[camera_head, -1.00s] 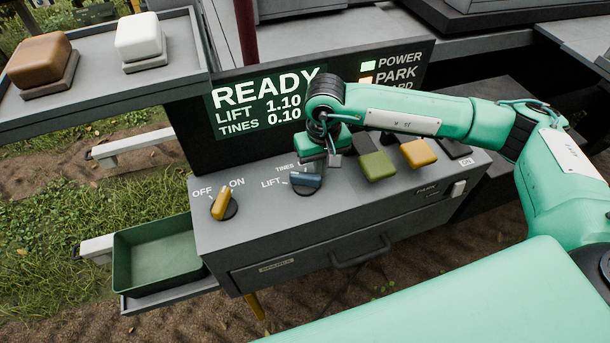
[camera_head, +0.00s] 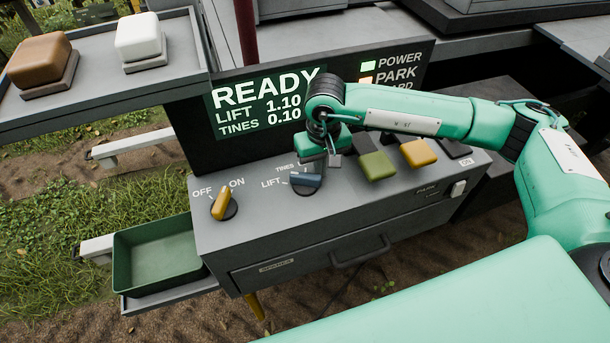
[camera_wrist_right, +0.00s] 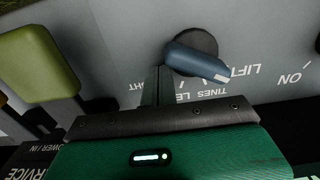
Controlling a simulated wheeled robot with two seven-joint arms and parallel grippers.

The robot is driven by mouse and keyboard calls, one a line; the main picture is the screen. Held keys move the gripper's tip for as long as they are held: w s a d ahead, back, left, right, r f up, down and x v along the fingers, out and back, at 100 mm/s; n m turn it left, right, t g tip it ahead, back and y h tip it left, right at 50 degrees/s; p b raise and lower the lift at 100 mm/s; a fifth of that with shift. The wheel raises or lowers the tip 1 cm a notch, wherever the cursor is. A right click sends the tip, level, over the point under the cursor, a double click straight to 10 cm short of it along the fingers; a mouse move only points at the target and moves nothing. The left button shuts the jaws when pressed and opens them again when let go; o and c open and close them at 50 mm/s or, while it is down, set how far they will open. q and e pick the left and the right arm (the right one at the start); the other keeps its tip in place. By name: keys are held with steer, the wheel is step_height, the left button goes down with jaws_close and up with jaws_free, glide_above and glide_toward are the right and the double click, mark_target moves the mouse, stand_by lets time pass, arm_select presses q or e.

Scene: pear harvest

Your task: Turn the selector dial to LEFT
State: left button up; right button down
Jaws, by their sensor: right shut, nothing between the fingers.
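The selector dial (camera_head: 305,181) is a blue knob on a dark round base on the grey console. In the right wrist view the dial (camera_wrist_right: 197,60) has a white end mark facing the LIFT label; TINES and partly hidden labels show nearby. My right gripper (camera_head: 314,167) is shut and empty, pointing down just behind the dial. Its fingertips (camera_wrist_right: 158,72) are right beside the knob's unmarked end; I cannot tell whether they touch it. My left gripper is not in view.
A yellow OFF/ON knob (camera_head: 221,204) stands left of the dial. Green (camera_head: 376,166) and yellow (camera_head: 418,153) buttons sit to the right. The screen (camera_head: 262,104) behind reads READY. A green tray (camera_head: 160,232) is at the console's left side.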

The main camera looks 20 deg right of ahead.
mark_target(324, 188)
steer(key=shift+s+d+f+b, duration=0.1)
steer(key=shift+s+b, duration=0.35)
steer(key=shift+s, duration=0.3)
steer(key=shift+s+b, duration=0.4)
steer(key=shift+s, duration=0.35)
steer(key=shift+s+a, duration=0.1)
steer(key=shift+a, duration=0.15)
